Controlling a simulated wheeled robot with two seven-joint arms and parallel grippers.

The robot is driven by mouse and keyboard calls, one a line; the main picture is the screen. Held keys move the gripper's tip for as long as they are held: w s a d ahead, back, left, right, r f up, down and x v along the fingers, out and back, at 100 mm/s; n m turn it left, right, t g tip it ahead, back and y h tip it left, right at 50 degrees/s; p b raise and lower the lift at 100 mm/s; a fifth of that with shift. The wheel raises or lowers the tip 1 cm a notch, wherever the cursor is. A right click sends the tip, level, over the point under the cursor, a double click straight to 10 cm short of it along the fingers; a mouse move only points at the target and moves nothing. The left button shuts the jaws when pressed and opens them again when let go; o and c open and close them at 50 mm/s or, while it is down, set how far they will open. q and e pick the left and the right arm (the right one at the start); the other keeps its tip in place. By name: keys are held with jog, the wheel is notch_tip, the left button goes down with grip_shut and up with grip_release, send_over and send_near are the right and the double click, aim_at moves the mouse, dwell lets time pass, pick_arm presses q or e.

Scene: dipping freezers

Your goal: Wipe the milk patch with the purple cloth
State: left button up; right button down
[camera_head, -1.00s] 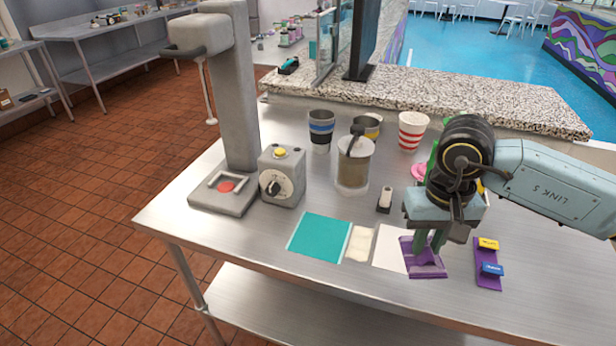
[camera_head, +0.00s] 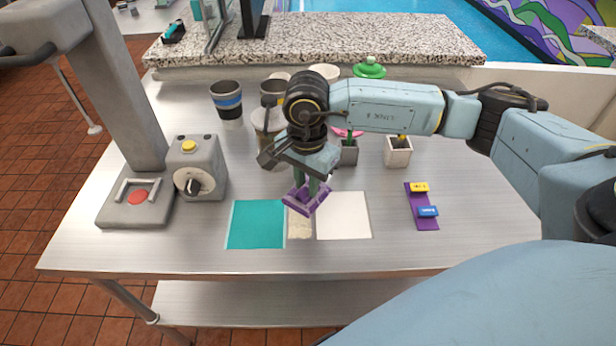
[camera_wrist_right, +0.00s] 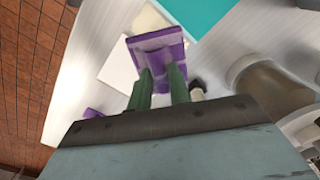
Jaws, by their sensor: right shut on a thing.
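My right gripper (camera_head: 313,187) is shut on the purple cloth (camera_head: 303,203); its green fingers point down onto it. In the head view the cloth covers the far end of a cream strip (camera_head: 299,228), between a teal square (camera_head: 257,226) and a white square (camera_head: 345,216). I cannot tell for sure whether the strip or the white square is the milk patch. The cloth looks tilted, and I cannot tell whether it touches the surface. The wrist view shows the cloth (camera_wrist_right: 158,48) in the fingers, partly over the white square (camera_wrist_right: 118,68). My left gripper is not in view.
A purple strip with yellow and blue tags (camera_head: 422,207) lies to the right. A grey dial box (camera_head: 198,170) and a stand with a red button (camera_head: 138,198) are at left. A blue-banded cup (camera_head: 227,101) and other containers stand behind my gripper. The front steel strip is clear.

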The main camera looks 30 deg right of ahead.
jog(key=shift+s+d+f+m, duration=0.1)
jog(key=shift+d+m, duration=0.1)
jog(key=shift+m, duration=0.3)
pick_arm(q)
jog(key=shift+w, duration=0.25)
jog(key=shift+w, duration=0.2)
